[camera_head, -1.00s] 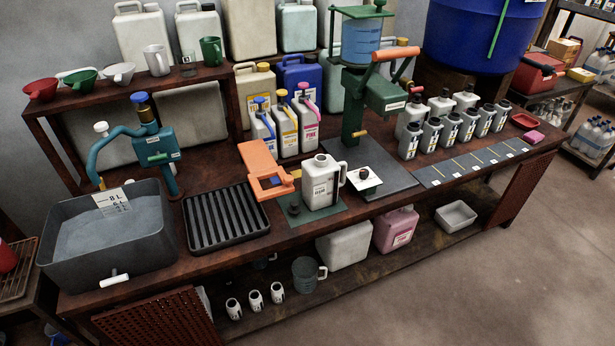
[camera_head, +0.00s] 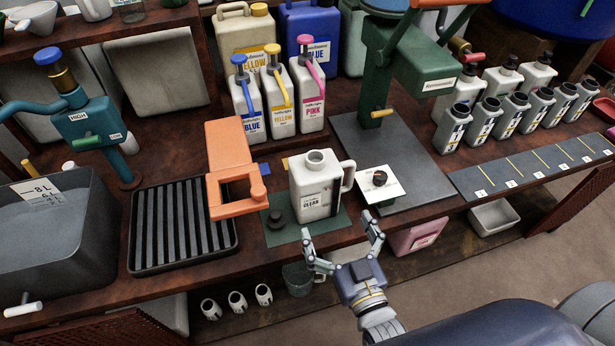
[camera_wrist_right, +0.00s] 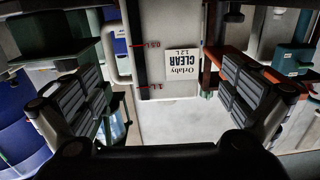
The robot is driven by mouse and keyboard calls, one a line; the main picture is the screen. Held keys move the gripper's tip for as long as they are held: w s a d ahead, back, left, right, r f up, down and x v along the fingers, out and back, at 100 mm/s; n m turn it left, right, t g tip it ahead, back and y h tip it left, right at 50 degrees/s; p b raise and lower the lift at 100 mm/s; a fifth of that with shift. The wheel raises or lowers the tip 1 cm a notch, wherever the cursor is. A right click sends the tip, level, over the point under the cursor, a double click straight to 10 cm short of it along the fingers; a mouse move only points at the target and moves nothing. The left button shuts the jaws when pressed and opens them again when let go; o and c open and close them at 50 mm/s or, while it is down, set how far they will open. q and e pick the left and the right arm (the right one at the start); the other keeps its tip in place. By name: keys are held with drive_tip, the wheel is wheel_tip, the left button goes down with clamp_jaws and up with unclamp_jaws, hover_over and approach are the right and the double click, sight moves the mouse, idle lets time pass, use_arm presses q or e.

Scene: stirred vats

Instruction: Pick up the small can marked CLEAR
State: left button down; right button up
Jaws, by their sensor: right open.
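The small white can marked CLEAR (camera_head: 316,190) stands upright on a green mat (camera_head: 290,234) near the bench's front edge. Its handle is on its right side and its open neck is on top. My right gripper (camera_head: 341,236) is open and empty in front of the can, a little below and to the right of its label. In the right wrist view the can (camera_wrist_right: 165,120) shows upside down between the two open fingers (camera_wrist_right: 165,100), with its label reading CLEAR 1.2 L. The fingers do not touch it. My left gripper is not in view.
An orange clamp-like tool (camera_head: 232,165) stands close left of the can. A white card with a black knob (camera_head: 380,186) is close right. Blue, yellow and pink pump bottles (camera_head: 278,97) stand behind. A black ribbed tray (camera_head: 183,228) lies further left.

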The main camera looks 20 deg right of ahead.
sight(321, 202)
drive_tip(key=w, duration=0.4)
drive_tip(key=shift+w+a, duration=0.25)
drive_tip(key=shift+w+a+f+p, duration=0.15)
drive_tip(key=shift+w+p, duration=0.1)
drive_tip(key=shift+w, duration=1.15)
drive_tip(key=shift+w+a+f+p, duration=0.1)
drive_tip(key=shift+w+a+p, duration=0.1)
drive_tip(key=shift+w, duration=1.2)
drive_tip(key=shift+c, duration=0.6)
drive_tip(key=c, duration=0.8)
